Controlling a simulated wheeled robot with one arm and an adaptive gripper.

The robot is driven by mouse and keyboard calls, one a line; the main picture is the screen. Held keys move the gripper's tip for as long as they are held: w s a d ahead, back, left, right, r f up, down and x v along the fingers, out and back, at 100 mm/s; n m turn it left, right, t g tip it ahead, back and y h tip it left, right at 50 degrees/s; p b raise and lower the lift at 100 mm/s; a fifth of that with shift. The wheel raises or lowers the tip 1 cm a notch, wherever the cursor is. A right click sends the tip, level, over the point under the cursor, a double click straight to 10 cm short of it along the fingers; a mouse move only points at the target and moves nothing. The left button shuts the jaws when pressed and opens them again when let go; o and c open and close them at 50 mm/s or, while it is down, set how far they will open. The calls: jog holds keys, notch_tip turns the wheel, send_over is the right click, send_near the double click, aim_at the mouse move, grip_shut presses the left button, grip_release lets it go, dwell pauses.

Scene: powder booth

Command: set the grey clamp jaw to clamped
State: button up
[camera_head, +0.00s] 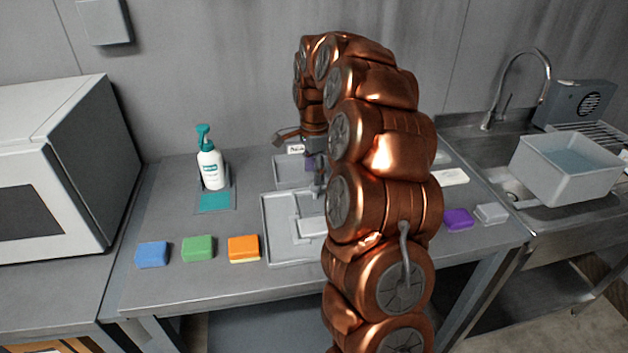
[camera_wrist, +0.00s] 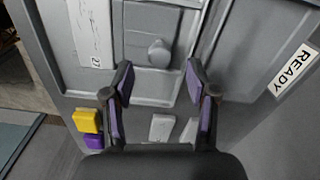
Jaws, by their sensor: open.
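My gripper (camera_wrist: 158,75) is open and empty in the wrist view, its two dark fingers with purple pads spread apart. A grey fixture with a raised frame (camera_wrist: 129,62) lies below and beyond the fingertips, and a round grey knob (camera_wrist: 158,53) stands up on it between them. Small light grey blocks (camera_wrist: 162,127) show lower down between the fingers. I cannot tell for sure which grey part is the clamp jaw or how it is set. In the head view the grey fixture tray (camera_head: 283,254) is on the bench, partly hidden by my arm.
Blue (camera_head: 152,254), green (camera_head: 198,248) and orange (camera_head: 243,248) sponges line the front. A purple sponge (camera_head: 458,219) is right, near the sink with a grey tub (camera_head: 560,180). A READY label (camera_wrist: 293,72) shows in the wrist view.

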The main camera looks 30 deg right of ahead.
notch_tip(320, 180, up, 8)
dwell(0.4)
dwell(0.4)
